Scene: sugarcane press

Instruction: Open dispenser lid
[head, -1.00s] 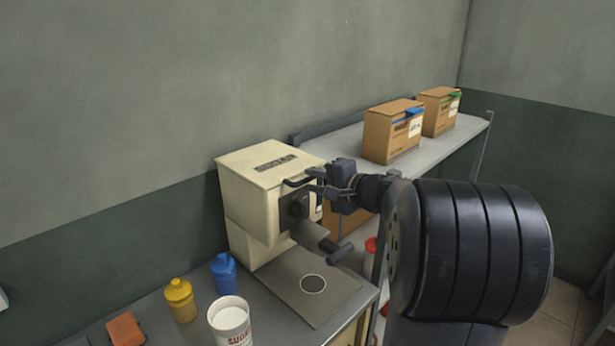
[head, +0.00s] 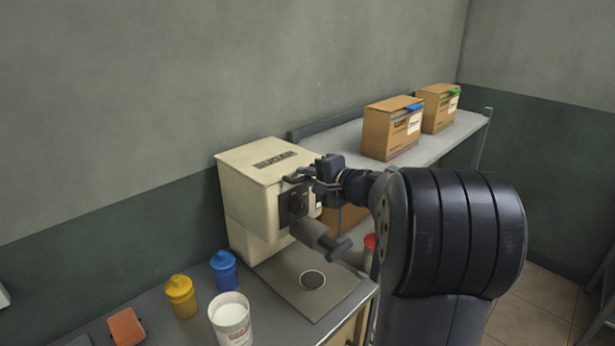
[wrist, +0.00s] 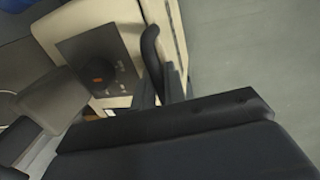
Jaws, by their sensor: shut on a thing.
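The dispenser (head: 243,196) is a cream box-shaped machine on the counter, with a dark control panel and a knob on its front. Its lid (head: 250,163) is the flat cream top with a dark label, and it looks closed. A dark handle (wrist: 151,48) is on the lid's front edge. My gripper (head: 305,177) is shut on the handle at the upper front corner of the dispenser. In the wrist view my gripper's fingers (wrist: 160,90) close around the near end of the handle.
A dark spout (head: 318,238) juts from the dispenser's front above a grey plate (head: 325,300). A white cup (head: 231,320), a blue bottle (head: 224,270), a yellow bottle (head: 181,296) and an orange block (head: 126,327) stand at left. Two cardboard boxes (head: 391,132) sit on the shelf behind.

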